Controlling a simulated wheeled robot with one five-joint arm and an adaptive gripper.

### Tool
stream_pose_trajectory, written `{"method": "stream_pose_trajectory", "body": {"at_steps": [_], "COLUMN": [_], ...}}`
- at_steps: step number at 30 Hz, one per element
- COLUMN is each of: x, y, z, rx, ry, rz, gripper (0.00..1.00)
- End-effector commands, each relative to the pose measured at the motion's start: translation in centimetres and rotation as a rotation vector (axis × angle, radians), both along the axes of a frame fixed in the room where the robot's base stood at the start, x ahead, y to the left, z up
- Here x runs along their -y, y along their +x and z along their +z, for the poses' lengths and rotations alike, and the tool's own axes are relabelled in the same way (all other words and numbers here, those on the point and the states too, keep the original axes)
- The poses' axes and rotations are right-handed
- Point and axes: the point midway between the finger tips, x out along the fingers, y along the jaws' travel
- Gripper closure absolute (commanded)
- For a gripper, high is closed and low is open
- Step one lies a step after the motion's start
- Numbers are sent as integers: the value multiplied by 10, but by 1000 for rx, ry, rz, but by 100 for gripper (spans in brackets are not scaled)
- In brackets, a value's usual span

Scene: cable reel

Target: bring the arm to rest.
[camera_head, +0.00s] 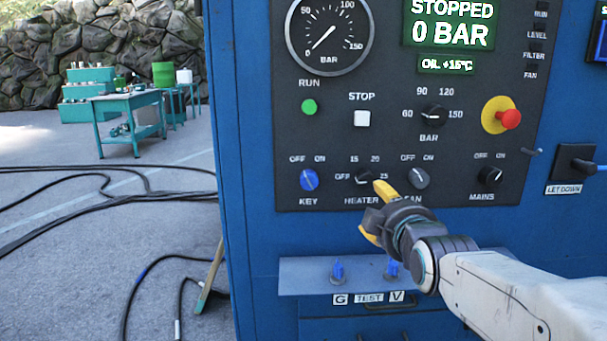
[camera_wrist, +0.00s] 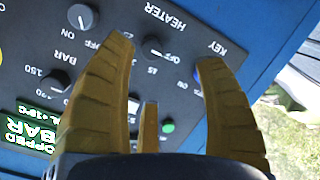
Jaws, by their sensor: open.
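My gripper (camera_head: 375,212) is in front of the lower part of a blue cabinet's dark control panel, by the heater knob (camera_head: 363,178). Its yellow fingers are spread. In the wrist view my gripper (camera_wrist: 165,75) is open, with nothing between the fingers, and the heater knob (camera_wrist: 152,47) shows beyond the gap. The fan knob (camera_head: 419,179) is just right of the fingers in the head view. My forearm comes in from the lower right.
The panel also carries a blue key switch (camera_head: 309,180), a red emergency button (camera_head: 510,118) and a display (camera_head: 449,25) reading STOPPED, 0 BAR. Two blue valves stand on a ledge (camera_head: 300,279) below. Black cables (camera_head: 110,200) lie on the ground at left, near a broom-like handle (camera_head: 210,275).

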Motion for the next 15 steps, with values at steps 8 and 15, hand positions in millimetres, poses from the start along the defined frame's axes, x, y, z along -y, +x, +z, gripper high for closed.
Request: {"method": "stream_pose_trajectory", "body": {"at_steps": [8, 15], "x": [1, 1], "y": [-76, -156], "z": [20, 25], "rx": [-329, -604], "ry": [221, 388], "rz": [-91, -227], "gripper": [36, 36]}}
